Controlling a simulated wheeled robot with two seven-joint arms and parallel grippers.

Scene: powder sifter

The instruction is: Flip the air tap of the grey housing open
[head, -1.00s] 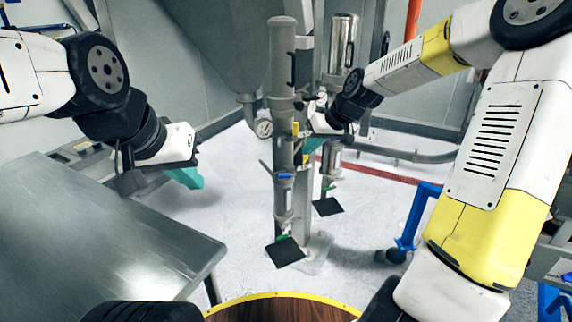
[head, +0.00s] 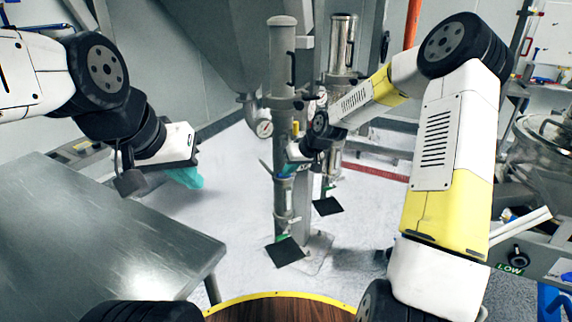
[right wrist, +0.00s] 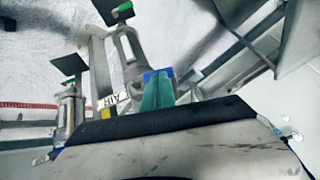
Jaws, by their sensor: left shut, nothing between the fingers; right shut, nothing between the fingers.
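The grey housing (head: 282,60) is a tall upright grey cylinder in the middle of the head view, with a gauge at its left side. Its air tap has a blue handle (right wrist: 160,73), which shows just behind my right fingertips in the right wrist view, close to a label reading AIR. My right gripper (head: 287,170) is shut and empty, at the lower part of the housing beside the blue handle. It partly hides the handle, and I cannot tell whether they touch. My left gripper (head: 188,178) is shut and empty, far left of the housing.
A second, shiny metal housing (head: 341,50) stands behind to the right. A black plate (head: 285,252) hangs at the grey housing's foot. A steel table (head: 110,240) fills the lower left. The white floor between table and housing is clear.

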